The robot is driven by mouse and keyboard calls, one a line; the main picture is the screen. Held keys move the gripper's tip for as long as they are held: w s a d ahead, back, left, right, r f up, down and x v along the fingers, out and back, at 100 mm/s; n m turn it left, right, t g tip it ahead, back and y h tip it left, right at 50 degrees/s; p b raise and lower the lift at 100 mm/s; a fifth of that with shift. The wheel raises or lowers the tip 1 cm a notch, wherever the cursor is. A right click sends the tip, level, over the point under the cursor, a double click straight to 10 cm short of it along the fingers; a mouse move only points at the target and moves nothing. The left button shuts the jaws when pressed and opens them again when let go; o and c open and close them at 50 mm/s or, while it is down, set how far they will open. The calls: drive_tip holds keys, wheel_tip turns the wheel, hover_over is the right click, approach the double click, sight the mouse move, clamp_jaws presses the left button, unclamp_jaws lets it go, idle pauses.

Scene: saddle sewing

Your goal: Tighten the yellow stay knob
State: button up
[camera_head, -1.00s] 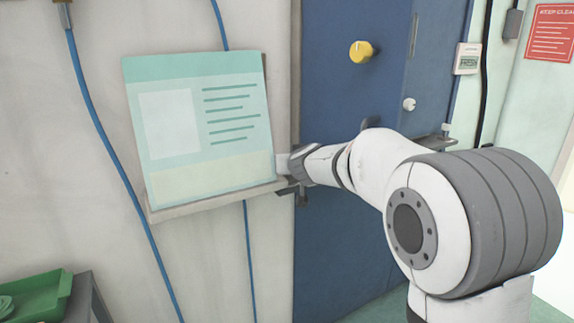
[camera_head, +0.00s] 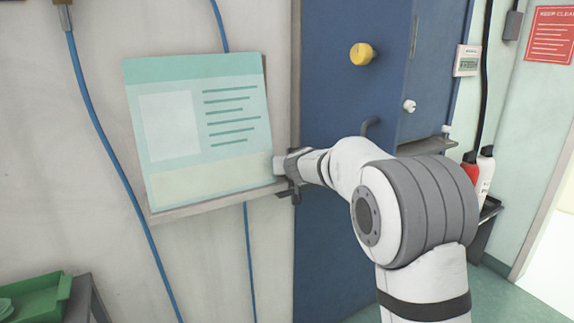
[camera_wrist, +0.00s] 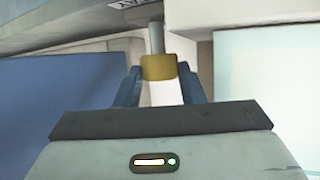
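The yellow stay knob (camera_wrist: 158,67) sits on a grey metal stem in the wrist view. The two blue fingers of my gripper (camera_wrist: 158,76) flank it closely, their tips against its sides as far as I can see. In the head view my gripper (camera_head: 290,178) is at the right end of the ledge under the pale green board (camera_head: 205,130). The knob between the fingers cannot be made out in that view.
Another yellow knob (camera_head: 362,53) is higher up on the blue cabinet (camera_head: 335,90). A small white knob (camera_head: 409,106) is to its lower right. Blue cables (camera_head: 105,150) hang on the wall. A green tray (camera_head: 35,298) is at the lower left.

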drive_tip(key=c, duration=0.4)
drive_tip(key=shift+a+r+m+h+p, duration=0.2)
drive_tip(key=shift+m+h+p, duration=0.3)
drive_tip(key=shift+p, duration=0.7)
drive_tip(key=shift+f+m+h+p, duration=0.15)
drive_tip(key=shift+m+h+p, duration=0.15)
drive_tip(key=shift+h+p, duration=0.15)
drive_tip(key=shift+f, duration=0.1)
drive_tip(key=o, duration=0.7)
drive_tip(key=shift+s+d, duration=0.1)
drive_tip(key=shift+s, duration=0.05)
